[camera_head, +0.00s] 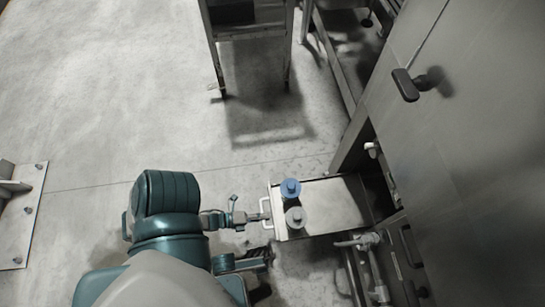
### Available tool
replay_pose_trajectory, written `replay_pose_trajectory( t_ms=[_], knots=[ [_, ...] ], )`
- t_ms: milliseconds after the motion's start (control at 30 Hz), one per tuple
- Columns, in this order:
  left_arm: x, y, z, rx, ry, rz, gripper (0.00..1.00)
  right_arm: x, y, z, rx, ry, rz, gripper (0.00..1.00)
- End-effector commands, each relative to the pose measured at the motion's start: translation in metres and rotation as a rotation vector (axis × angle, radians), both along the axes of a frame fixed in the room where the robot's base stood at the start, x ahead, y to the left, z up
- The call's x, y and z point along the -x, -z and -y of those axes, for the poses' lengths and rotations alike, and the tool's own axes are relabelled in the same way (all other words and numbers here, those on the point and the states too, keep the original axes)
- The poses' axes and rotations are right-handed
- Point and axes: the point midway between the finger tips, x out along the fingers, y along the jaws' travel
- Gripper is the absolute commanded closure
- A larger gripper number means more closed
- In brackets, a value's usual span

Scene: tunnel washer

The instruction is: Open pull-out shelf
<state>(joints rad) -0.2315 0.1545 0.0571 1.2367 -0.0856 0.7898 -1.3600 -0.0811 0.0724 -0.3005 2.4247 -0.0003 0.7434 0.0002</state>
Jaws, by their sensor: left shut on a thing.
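The pull-out shelf (340,203) is a pale metal tray that sticks out to the left from the low opening of the machine. A pale bar handle (266,207) is on its left end. My left gripper (259,217) is at this handle, shut on it. A blue-topped container (290,188) and a grey-topped container (296,217) stand on the shelf near its handle end. The fingers are small in the picture, and the inner end of the shelf is hidden in the machine. I cannot make out my right gripper.
The tall grey machine cabinet (480,150) with a dark handle (405,85) fills the right side. Pipes and a valve (358,240) lie just below the shelf. A metal stand (212,45) is at the top. The concrete floor at the left is mostly clear.

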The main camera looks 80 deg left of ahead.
Motion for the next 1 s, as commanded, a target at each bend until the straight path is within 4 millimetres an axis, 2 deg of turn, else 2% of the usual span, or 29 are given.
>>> replay_pose_trajectory(
  t_ms=[33,100,300,767,800,900,1000],
  knots=[
    [0.013,0.005,0.002,0.001,0.003,-0.018,1.00,0.000,0.001,0.000,0.000,0.000,-0.001,0.60],
    [0.021,0.006,0.002,0.002,0.001,-0.019,1.00,0.000,0.001,0.000,0.000,0.000,-0.001,0.60],
    [0.037,0.006,0.001,0.003,0.002,-0.017,1.00,-0.001,0.001,0.000,0.001,0.000,0.001,0.60],
    [0.041,0.006,0.000,0.002,0.002,-0.018,1.00,-0.001,0.000,0.000,0.001,0.000,0.004,0.60],
    [0.041,0.006,0.000,0.002,0.002,-0.018,0.80,-0.001,0.000,0.000,0.001,0.000,0.004,0.60],
    [0.041,0.005,0.000,0.002,0.002,-0.016,0.59,0.000,0.000,0.000,0.001,0.000,0.004,0.60],
    [0.039,0.004,-0.001,0.002,0.002,-0.011,0.59,0.000,0.000,0.000,0.001,0.000,0.005,0.60]
  ],
)
